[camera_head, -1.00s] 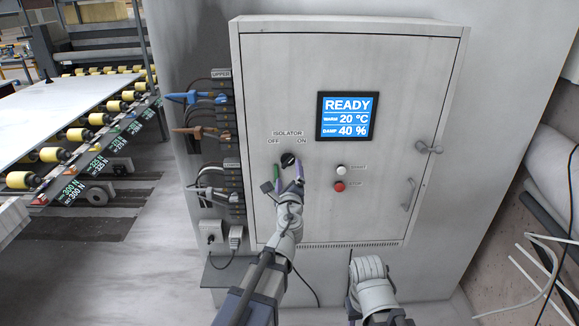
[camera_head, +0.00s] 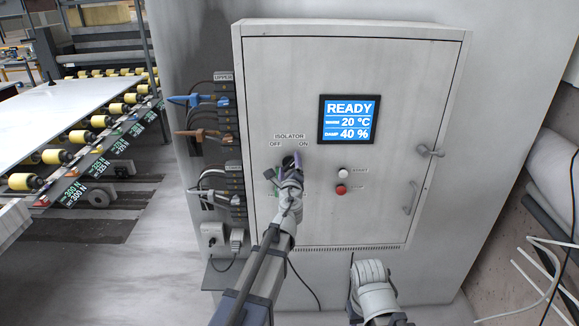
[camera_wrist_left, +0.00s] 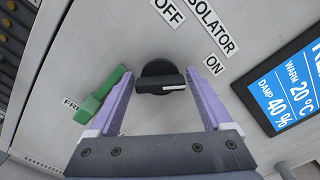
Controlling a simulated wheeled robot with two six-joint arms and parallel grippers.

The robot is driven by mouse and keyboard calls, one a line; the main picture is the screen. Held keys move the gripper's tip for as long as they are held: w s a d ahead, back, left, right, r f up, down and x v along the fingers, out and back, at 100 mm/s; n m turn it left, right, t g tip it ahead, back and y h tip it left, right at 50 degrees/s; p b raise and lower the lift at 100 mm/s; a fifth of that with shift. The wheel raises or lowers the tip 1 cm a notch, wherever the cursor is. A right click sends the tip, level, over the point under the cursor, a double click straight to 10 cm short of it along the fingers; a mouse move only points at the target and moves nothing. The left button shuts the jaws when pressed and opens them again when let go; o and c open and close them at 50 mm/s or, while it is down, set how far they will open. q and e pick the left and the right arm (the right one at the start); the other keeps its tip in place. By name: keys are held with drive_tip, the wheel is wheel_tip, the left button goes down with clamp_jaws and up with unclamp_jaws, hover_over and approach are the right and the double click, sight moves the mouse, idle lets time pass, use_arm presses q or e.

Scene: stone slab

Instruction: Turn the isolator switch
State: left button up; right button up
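The isolator switch is a round black knob (camera_wrist_left: 158,72) with a bar handle and a white mark. In the left wrist view the bar lies roughly level, its mark at the right end, on the side of the ON label (camera_wrist_left: 213,64). My left gripper (camera_wrist_left: 163,92) is open, its two purple fingers spread on either side of the knob and apart from it. In the head view my left gripper (camera_head: 285,168) covers most of the knob. My right arm's wrist (camera_head: 372,285) shows low in the head view; its fingers cannot be made out.
A green lever-like piece (camera_wrist_left: 100,98) sits close beside the left finger. The cabinet door (camera_head: 390,90) carries a READY screen (camera_head: 348,119), a white button (camera_head: 343,173) and a red button (camera_head: 341,189). Cables and terminal strips (camera_head: 225,120) line the cabinet's left side.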

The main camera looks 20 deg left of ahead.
use_arm(q)
drive_tip(key=c, duration=1.1)
drive_tip(key=shift+n, duration=0.3)
drive_tip(key=n, duration=1.1)
drive_tip(key=shift+n, duration=2.2)
drive_tip(key=o, duration=1.4)
